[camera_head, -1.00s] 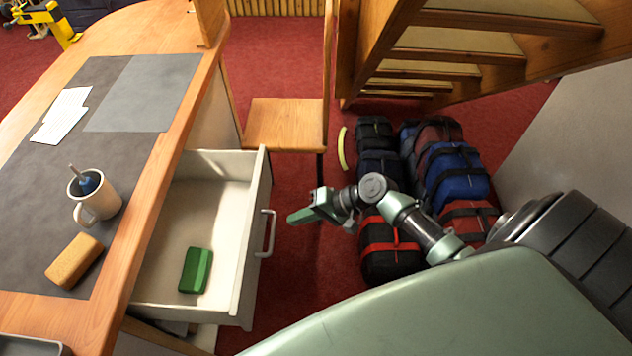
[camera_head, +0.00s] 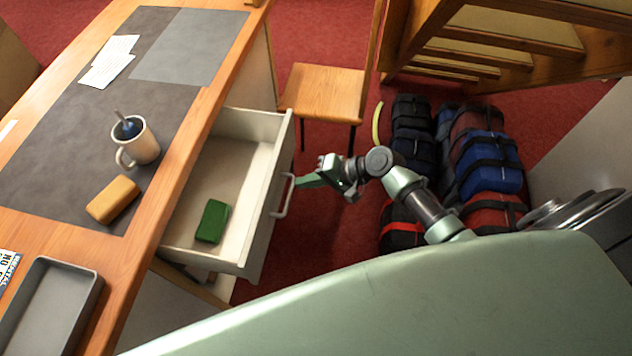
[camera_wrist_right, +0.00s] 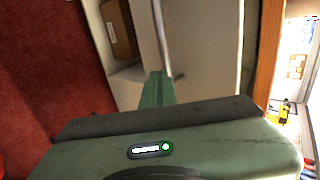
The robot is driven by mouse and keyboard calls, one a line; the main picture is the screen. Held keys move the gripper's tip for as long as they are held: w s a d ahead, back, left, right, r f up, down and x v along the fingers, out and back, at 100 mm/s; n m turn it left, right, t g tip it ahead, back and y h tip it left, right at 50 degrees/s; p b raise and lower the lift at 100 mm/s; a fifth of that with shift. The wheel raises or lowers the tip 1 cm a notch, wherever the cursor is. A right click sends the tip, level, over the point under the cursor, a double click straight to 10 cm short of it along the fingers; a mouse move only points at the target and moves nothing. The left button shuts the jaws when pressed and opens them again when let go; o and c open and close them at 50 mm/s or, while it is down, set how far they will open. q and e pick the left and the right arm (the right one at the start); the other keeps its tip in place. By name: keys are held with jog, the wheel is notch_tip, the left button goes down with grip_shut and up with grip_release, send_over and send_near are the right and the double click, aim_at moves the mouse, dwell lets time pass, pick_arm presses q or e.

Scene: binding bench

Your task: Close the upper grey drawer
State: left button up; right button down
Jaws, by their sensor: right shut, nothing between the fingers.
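The upper grey drawer (camera_head: 222,178) stands pulled out from the desk, with a green block (camera_head: 212,221) lying inside. Its front panel (camera_head: 272,205) carries a pale bar handle (camera_head: 284,196). My right gripper (camera_head: 301,181) is shut and empty, with its tips right at the handle's outer side. I cannot tell whether they touch it. In the right wrist view, the shut fingers (camera_wrist_right: 157,88) point at the drawer front, and the handle bar (camera_wrist_right: 161,30) rises just beyond the tips. My left gripper is not in view.
On the desk are a mug (camera_head: 138,143), a tan block (camera_head: 112,200) and a grey tray (camera_head: 50,300). A wooden chair (camera_head: 325,92) stands behind the drawer. Several bags (camera_head: 488,160) lie on the red floor to the right. Below the drawer, a brown box (camera_wrist_right: 119,28) shows in the wrist view.

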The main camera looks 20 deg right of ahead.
jog(key=w+a+b, duration=0.1)
jog(key=w+a, duration=0.2)
jog(key=a, duration=0.2)
jog(key=w+a+b, duration=0.1)
jog(key=w+a, duration=0.3)
jog(key=a, duration=0.2)
jog(key=w+a+b, duration=0.1)
jog(key=w+a, duration=0.3)
jog(key=a, duration=0.1)
jog(key=shift+a, duration=0.2)
jog(key=shift+w+a, duration=0.4)
jog(key=shift+a, duration=0.2)
jog(key=shift+r, duration=0.1)
jog(key=shift+a, duration=0.1)
